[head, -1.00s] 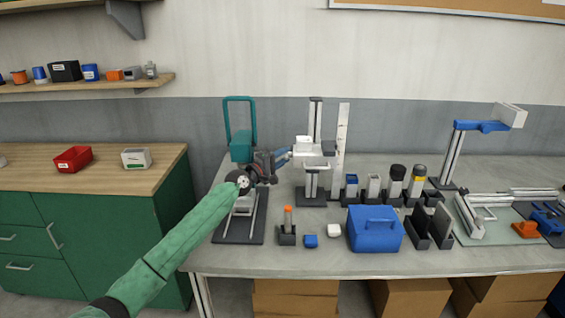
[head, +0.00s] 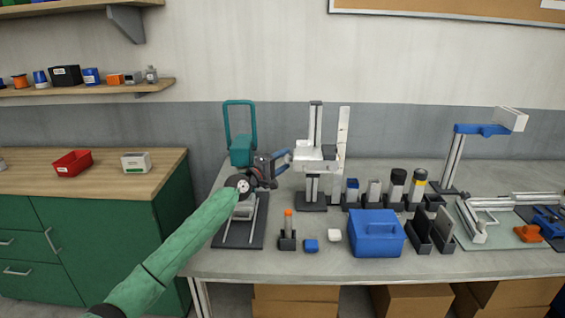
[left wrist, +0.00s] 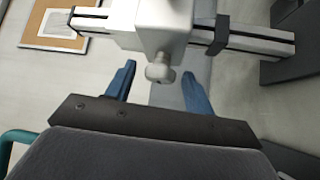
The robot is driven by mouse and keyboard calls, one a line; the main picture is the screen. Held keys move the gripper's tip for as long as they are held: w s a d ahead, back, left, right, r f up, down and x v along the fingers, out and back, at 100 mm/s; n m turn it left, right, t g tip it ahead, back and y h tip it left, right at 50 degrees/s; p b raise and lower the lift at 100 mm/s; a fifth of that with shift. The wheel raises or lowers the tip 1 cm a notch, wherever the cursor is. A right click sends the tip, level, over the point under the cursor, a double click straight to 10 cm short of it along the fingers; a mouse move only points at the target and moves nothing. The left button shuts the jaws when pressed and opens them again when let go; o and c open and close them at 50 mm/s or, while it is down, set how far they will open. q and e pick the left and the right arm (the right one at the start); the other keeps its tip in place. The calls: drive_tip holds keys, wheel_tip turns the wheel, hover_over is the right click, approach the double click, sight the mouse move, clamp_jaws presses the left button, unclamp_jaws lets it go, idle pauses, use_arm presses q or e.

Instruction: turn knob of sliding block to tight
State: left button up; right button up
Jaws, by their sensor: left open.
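The sliding block (head: 308,153) is white and sits on an upright column (head: 316,124) with a dark base in the head view. In the left wrist view the block (left wrist: 165,22) fills the top middle, and its small pale knob (left wrist: 160,68) sticks out toward me. My left gripper (head: 288,158) is just left of the block in the head view. Its blue fingers (left wrist: 158,88) are open, one on each side of the knob, with gaps showing on both sides. The knob is not distinguishable in the head view. My right gripper is not in view.
A teal-handled frame (head: 239,150) stands behind my left arm over a dark base plate (head: 230,236). A blue toolbox (head: 376,236), an orange-topped holder (head: 288,238) and several dark-based containers stand to the right.

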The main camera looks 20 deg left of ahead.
use_arm(q)
drive_tip(key=b+v, duration=0.2)
drive_tip(key=v, duration=0.5)
drive_tip(key=shift+s+a, duration=0.25)
drive_tip(key=shift+s, duration=0.1)
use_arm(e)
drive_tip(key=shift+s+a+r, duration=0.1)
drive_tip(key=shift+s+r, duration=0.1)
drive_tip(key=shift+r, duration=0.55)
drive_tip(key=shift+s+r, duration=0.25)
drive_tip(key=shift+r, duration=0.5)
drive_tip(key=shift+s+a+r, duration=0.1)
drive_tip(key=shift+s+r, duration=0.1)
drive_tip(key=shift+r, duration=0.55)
